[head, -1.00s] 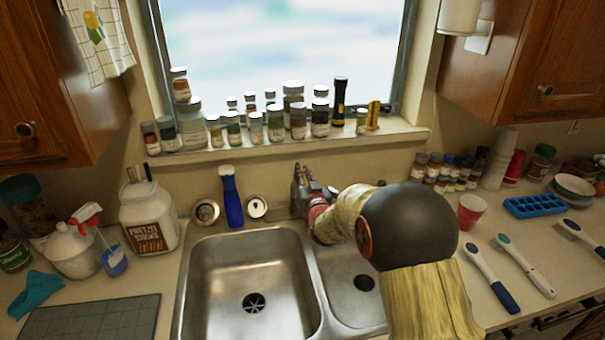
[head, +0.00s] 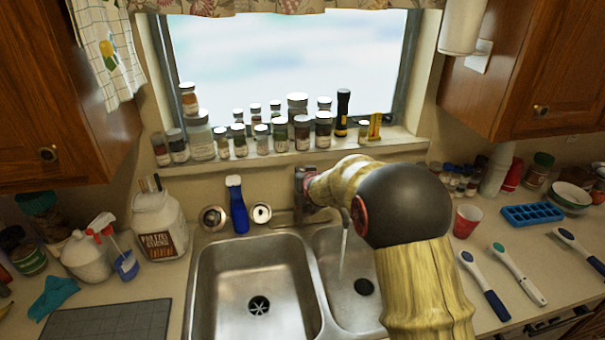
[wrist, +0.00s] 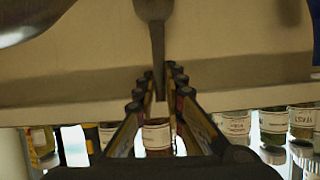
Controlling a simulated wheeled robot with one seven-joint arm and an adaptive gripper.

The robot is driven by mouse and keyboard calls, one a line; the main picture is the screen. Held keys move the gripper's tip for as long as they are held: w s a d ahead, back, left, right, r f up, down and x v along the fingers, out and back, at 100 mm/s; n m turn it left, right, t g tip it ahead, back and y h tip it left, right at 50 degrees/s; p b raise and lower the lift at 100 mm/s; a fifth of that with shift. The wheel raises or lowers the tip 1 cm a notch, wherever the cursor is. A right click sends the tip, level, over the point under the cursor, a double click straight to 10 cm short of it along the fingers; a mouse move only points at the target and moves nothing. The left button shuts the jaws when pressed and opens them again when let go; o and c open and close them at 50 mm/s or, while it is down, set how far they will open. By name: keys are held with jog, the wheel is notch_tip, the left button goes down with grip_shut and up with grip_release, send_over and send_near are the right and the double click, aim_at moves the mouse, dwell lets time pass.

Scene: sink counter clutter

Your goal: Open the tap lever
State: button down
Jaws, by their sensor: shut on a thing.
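The tap lever (wrist: 157,40) is a grey metal bar that widens at the top of the wrist view. Its narrow end lies between the fingertips of my gripper (wrist: 157,88), which is shut on it. In the head view my gripper (head: 304,182) is at the back of the sink, below the window sill, and my arm hides most of the tap. The spout (head: 346,214) shows beside my arm. A thin pale stream (head: 343,250), which looks like running water, falls from it into the right basin.
The double sink (head: 255,262) is otherwise empty. A blue bottle (head: 237,206) stands behind the left basin. Several jars (head: 281,134) line the sill above my gripper. A red cup (head: 467,221) and several brushes (head: 485,284) are on the right counter.

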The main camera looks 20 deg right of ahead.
jog(key=c, duration=1.9)
grip_release()
jog(key=shift+d, duration=0.1)
jog(key=v, duration=1.2)
